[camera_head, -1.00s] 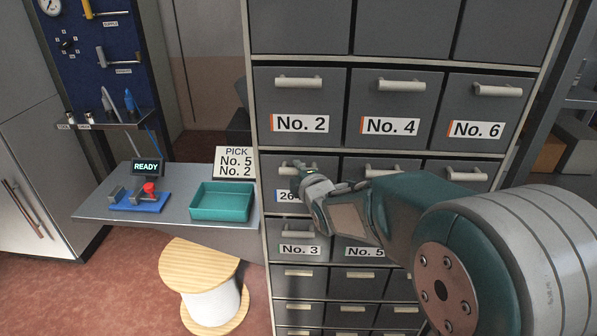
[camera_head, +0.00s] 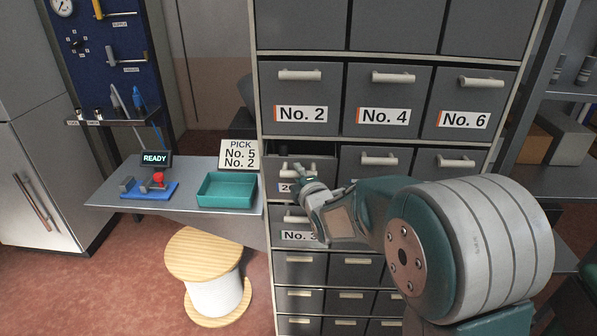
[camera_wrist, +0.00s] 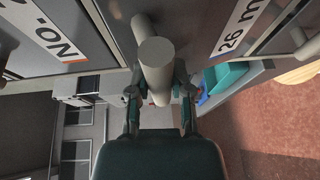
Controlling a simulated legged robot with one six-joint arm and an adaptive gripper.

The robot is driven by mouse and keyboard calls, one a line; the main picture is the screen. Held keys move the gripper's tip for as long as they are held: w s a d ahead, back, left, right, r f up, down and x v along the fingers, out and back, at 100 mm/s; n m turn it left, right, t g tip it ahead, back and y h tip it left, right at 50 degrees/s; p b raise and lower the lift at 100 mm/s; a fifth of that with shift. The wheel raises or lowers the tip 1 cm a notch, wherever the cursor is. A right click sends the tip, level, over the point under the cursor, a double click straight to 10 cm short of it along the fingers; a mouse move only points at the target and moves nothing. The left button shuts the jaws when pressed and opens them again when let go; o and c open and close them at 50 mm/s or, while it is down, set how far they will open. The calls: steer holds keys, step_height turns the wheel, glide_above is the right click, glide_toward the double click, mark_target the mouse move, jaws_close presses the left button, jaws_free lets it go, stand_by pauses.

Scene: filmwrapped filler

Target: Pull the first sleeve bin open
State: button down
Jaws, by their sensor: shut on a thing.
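The bin with the label starting "26" (camera_head: 284,187) sits in the left column, below bin No. 2, with the rest of its label hidden by my gripper. A dark gap shows along its top, so it stands partly out of the cabinet. My gripper (camera_head: 301,176) is at its front, shut on its pale bar handle. In the wrist view the handle (camera_wrist: 156,60) lies between the two fingers of my gripper (camera_wrist: 160,98). The "26 m" label (camera_wrist: 240,28) shows at the upper right there.
Bin No. 2 (camera_head: 301,114), No. 4 (camera_head: 384,116) and No. 6 (camera_head: 464,119) are shut above. Bin No. 3 (camera_head: 294,236) is just below my gripper. Left are a shelf with a teal tray (camera_head: 227,203), a pick sign (camera_head: 239,154) and a wooden spool (camera_head: 204,255) on the floor.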

steer(key=s+f, duration=0.4)
steer(key=shift+s+f, duration=0.2)
stand_by(0.4)
steer(key=shift+s+a, duration=0.1)
stand_by(0.5)
steer(key=c, duration=0.5)
jaws_free()
steer(key=shift+c, duration=0.2)
steer(key=v, duration=0.7)
steer(key=shift+s, duration=0.25)
steer(key=shift+f, duration=0.1)
